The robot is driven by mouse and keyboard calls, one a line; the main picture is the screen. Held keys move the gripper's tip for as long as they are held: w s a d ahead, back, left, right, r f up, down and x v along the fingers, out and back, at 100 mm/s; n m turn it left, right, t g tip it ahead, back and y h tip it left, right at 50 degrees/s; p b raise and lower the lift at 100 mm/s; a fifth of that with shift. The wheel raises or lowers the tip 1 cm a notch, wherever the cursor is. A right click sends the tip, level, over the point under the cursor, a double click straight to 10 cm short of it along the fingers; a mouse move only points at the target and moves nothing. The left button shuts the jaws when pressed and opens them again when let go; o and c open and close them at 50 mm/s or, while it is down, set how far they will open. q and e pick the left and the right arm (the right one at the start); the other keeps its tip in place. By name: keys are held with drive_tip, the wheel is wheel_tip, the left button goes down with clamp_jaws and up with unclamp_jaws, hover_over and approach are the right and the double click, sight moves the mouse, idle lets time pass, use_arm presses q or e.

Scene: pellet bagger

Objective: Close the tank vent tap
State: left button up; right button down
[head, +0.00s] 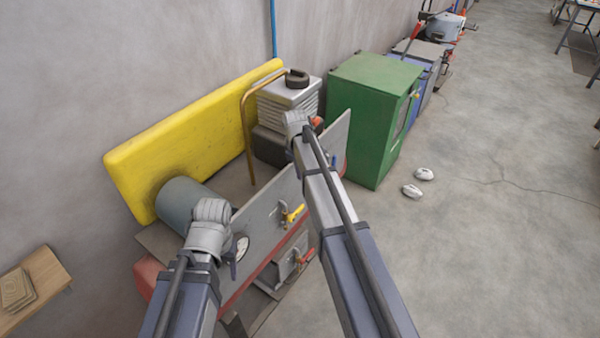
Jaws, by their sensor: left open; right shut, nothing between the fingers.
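Several taps sit on the grey upright panel (262,215) of the machine. One has a yellow handle (295,214), and one lower down has a red handle (306,257). A small blue handle (333,160) shows further along the panel, and a red part (317,123) lies beside my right gripper. I cannot tell which is the tank vent tap. My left gripper (211,210) is open, left of the yellow handle near the grey cylinder (183,203). My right gripper (297,121) is shut and empty at the panel's far end. Its fingers are mostly hidden.
A round white dial (242,247) is on the panel near my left arm. A long yellow block (190,135) and a bent brown pipe (247,130) stand behind. A green cabinet (368,115) stands beyond the panel. The floor (490,240) at right is mostly clear.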

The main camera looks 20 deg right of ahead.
use_arm(q)
wheel_tip(320, 180, up, 9)
drive_tip(key=p, duration=0.7)
drive_tip(key=shift+f, duration=0.15)
use_arm(e)
wheel_tip(320, 180, up, 9)
drive_tip(key=shift+d+f, duration=0.15)
drive_tip(key=shift+f, duration=0.05)
drive_tip(key=shift+w, duration=0.1)
use_arm(q)
wheel_tip(320, 180, down, 6)
drive_tip(key=b, duration=0.5)
use_arm(e)
drive_tip(key=s+a+f+m, duration=0.1)
drive_tip(key=s+a+f, duration=0.1)
drive_tip(key=s+a, duration=0.3)
drive_tip(key=s+a+f+m, duration=0.1)
drive_tip(key=s+a, duration=0.5)
drive_tip(key=s, duration=0.8)
drive_tip(key=s+a+f+m+g, duration=0.1)
drive_tip(key=s+a+f, duration=0.2)
drive_tip(key=s+a, duration=0.3)
drive_tip(key=s, duration=0.4)
drive_tip(key=shift+a+m, duration=0.25)
drive_tip(key=shift+m, duration=0.15)
use_arm(q)
drive_tip(key=shift+c, duration=0.2)
